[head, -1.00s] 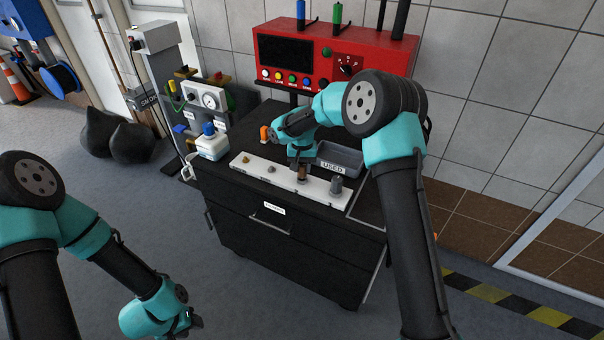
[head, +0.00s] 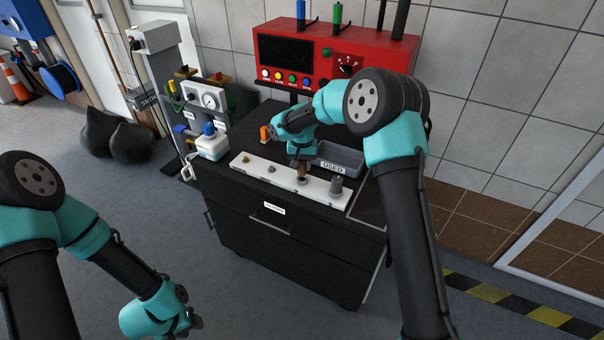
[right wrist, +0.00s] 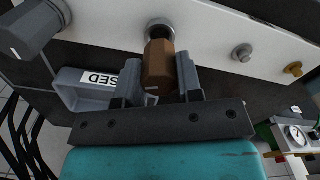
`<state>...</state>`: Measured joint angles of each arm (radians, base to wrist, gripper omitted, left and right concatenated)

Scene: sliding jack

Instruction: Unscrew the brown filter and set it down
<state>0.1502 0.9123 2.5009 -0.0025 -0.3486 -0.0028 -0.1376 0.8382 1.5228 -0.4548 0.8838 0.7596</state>
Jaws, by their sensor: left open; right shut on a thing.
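The brown filter (head: 302,170) is upright at a round socket on the white rail of the black cabinet. My right gripper (head: 300,163) is shut on it from above. In the right wrist view the filter (right wrist: 158,68) sits between the fingers of my right gripper (right wrist: 160,84), with its lower end close to the grey ring of the socket (right wrist: 159,25). I cannot tell whether the threads are fully clear of the socket. My left gripper (head: 188,325) is open and empty, low at the front left, away from the cabinet.
A grey tray labelled USED (head: 342,158) stands behind the rail. A grey filter (head: 336,184) is at the rail's right end, and smaller fittings (head: 271,168) are to the left. A red panel (head: 320,62) is behind.

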